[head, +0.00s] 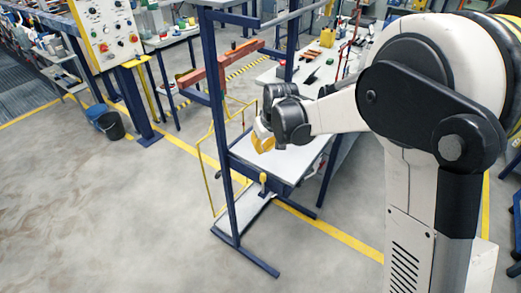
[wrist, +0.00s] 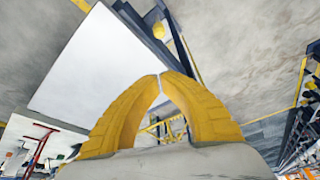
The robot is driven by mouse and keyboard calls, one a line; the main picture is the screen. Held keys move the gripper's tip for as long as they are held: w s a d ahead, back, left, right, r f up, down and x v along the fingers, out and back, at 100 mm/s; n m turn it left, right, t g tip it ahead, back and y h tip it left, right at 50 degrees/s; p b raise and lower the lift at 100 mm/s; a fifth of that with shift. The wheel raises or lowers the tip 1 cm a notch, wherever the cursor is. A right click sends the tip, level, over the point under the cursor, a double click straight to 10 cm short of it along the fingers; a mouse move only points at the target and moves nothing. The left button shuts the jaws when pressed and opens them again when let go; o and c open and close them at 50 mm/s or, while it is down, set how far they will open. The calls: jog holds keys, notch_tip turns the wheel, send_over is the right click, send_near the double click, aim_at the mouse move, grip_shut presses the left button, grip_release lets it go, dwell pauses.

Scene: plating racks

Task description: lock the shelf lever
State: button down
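The shelf (head: 295,168) is a white panel in a dark blue rack frame. It also fills the upper left of the wrist view (wrist: 90,75). A small yellow-handled lever (head: 263,180) sits at the shelf's front edge, its handle roughly upright. A yellow knob (wrist: 158,30) by the blue bars in the wrist view looks like this lever. My gripper (head: 263,147) is above the shelf, a little above the lever and apart from it. In the wrist view its yellow fingers (wrist: 160,75) meet at the tips with nothing between them. The lever's latch is too small to make out.
A blue rack post (head: 222,130) stands left of my gripper. A red-brown beam (head: 212,70) and a yellow frame lie behind it. A workbench with tools (head: 315,72) is behind the rack. A control panel (head: 105,30) and buckets (head: 110,124) are at left; the left floor is clear.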

aim_at(263, 184)
jog(key=shift+w+a+f, duration=0.45)
jog(key=shift+w, duration=0.1)
jog(key=b+x, duration=0.3)
jog(key=x, duration=0.6)
jog(key=shift+a+f, duration=0.1)
jog(key=shift+f, duration=0.25)
jog(key=shift+s+f, duration=0.1)
jog(key=shift+f, duration=0.2)
jog(key=shift+s+d+r+b, duration=0.1)
jog(key=shift+s+d+b, duration=0.15)
jog(key=shift+s+d, duration=0.35)
jog(key=shift+s+d+r+b, duration=0.1)
jog(key=shift+s+d+b, duration=0.15)
jog(key=shift+s, duration=0.7)
jog(key=shift+s+d, duration=0.1)
